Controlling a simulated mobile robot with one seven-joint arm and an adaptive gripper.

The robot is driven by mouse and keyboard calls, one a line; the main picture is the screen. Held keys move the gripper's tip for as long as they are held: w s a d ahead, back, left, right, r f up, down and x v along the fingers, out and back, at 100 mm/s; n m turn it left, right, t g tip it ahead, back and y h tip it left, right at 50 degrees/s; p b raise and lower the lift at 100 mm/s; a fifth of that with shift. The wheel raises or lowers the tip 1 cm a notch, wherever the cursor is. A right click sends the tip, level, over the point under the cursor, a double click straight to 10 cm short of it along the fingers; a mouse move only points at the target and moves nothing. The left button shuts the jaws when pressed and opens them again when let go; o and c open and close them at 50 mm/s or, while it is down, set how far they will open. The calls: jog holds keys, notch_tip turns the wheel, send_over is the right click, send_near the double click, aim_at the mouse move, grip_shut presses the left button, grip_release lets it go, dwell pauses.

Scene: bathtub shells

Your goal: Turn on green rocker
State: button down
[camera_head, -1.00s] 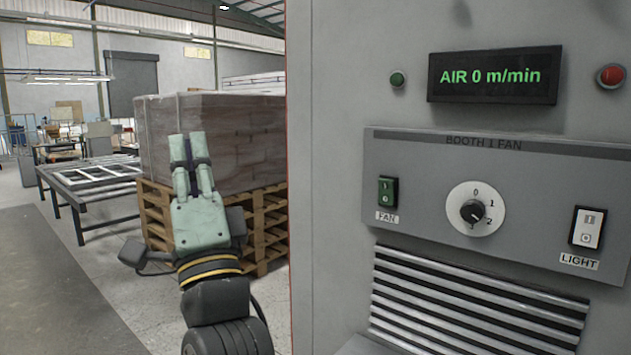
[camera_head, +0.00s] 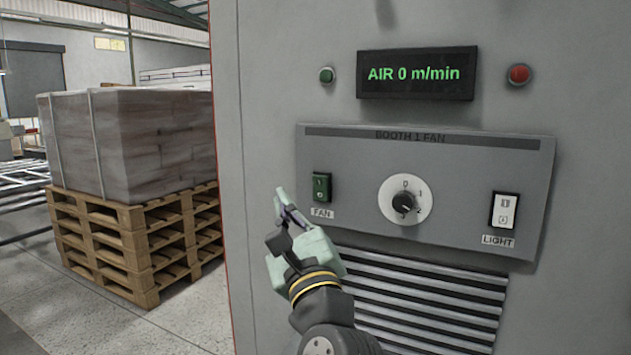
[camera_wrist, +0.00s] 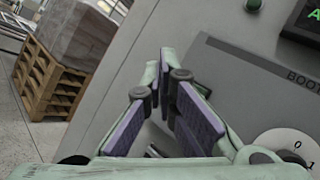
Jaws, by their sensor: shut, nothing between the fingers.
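The green rocker (camera_head: 321,187) sits above the FAN label at the left of the grey BOOTH 1 FAN panel (camera_head: 450,152). My gripper (camera_head: 281,197) is shut and empty, a little left of and below the rocker in the head view, and appears apart from it. In the wrist view my gripper (camera_wrist: 166,62) points up towards the panel's left part, and its fingers hide most of the rocker; a small green patch of it (camera_wrist: 203,89) shows behind the right finger. The display (camera_head: 416,74) reads AIR 0 m/min.
A rotary knob (camera_head: 404,203) is right of the rocker, and a white LIGHT rocker (camera_head: 503,211) further right. Green (camera_head: 326,76) and red (camera_head: 518,75) round buttons flank the display. Louvres (camera_head: 430,300) lie below. A wrapped load on pallets (camera_head: 140,235) stands at left.

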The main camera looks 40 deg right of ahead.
aim_at(314, 184)
jog(key=shift+w+d+r+p, duration=0.25)
jog(key=shift+w+d, duration=0.3)
jog(key=shift+d, duration=0.8)
jog(key=shift+w+d+r+p, duration=0.2)
jog(key=shift+w+d, duration=0.4)
jog(key=shift+d, duration=0.7)
jog(key=shift+w+d+r+p, duration=0.25)
jog(key=shift+w+d, duration=0.3)
jog(key=shift+d, duration=0.8)
jog(key=shift+w+d, duration=0.15)
jog(key=shift+d, duration=0.25)
jog(key=shift+w+d, duration=0.15)
jog(key=shift+d, duration=0.15)
jog(key=shift+a, duration=0.1)
jog(key=shift+s+a, duration=0.25)
jog(key=shift+a, duration=0.4)
jog(key=shift+s+a+f+b, duration=0.15)
jog(key=shift+s+a, duration=0.2)
jog(key=shift+a, duration=0.4)
jog(key=shift+s+a+f+b, duration=0.1)
jog(key=shift+s+a, duration=0.2)
jog(key=shift+a, duration=0.5)
jog(key=shift+s+a+f+b, duration=0.15)
jog(key=shift+s+a, duration=0.2)
jog(key=shift+a, duration=0.4)
